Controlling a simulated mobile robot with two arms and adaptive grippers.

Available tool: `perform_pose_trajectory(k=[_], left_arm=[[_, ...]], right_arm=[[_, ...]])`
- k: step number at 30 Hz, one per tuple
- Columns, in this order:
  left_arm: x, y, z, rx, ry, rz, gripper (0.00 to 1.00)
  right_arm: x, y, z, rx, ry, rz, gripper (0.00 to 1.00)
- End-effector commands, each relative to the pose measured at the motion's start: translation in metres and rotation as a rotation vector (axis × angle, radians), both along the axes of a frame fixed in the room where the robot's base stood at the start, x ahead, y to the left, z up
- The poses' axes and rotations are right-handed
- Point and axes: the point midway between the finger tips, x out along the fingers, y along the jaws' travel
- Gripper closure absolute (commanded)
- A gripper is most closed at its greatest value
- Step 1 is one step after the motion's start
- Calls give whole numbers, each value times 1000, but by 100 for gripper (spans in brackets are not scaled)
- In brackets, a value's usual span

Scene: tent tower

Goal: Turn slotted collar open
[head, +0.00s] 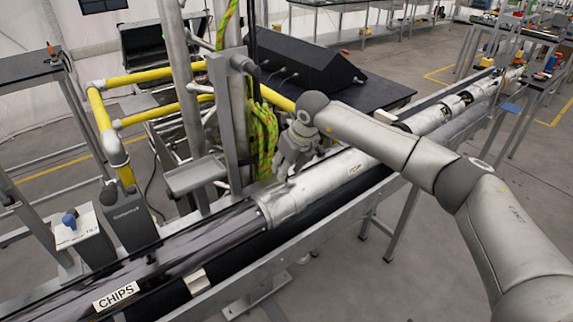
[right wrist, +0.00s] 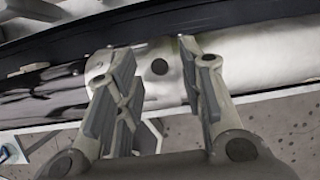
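A light metal sleeve, probably the slotted collar (head: 280,206), sits around the long tube where the dark section meets the silver one. In the right wrist view the collar (right wrist: 157,88) shows a dark round spot, and I cannot tell whether it is a hole or a knob. No slot can be made out clearly. My right gripper (head: 283,174) hangs over the tube just behind the collar, fingers pointing down. In the right wrist view its fingers (right wrist: 160,56) are apart, with the collar showing in the gap and nothing held. Contact cannot be told. My left gripper is out of view.
The tube lies in a long metal trough (head: 345,205), with a CHIPS label (head: 116,296) on its near dark part. A grey upright post (head: 232,125), green ropes (head: 262,140) and yellow railings (head: 150,76) stand close behind. Open floor lies at front right.

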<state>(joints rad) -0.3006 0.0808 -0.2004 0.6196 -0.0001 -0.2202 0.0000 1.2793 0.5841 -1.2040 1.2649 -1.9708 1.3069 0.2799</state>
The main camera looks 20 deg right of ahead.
Motion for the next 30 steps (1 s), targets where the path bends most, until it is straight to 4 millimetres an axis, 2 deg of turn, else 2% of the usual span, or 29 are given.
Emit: perform_pose_trajectory(k=[4, 12, 14, 21, 30], left_arm=[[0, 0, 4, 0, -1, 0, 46], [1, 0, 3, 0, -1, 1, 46], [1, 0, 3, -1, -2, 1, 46], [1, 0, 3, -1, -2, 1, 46], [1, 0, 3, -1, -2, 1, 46]], right_arm=[[3, 1, -9, -2, 0, 1, 64], [4, 2, -12, -1, 0, 1, 64], [4, 2, -12, 0, 0, 1, 69], [4, 2, -11, 0, 0, 1, 100], [4, 2, -11, 0, -1, 1, 100]])
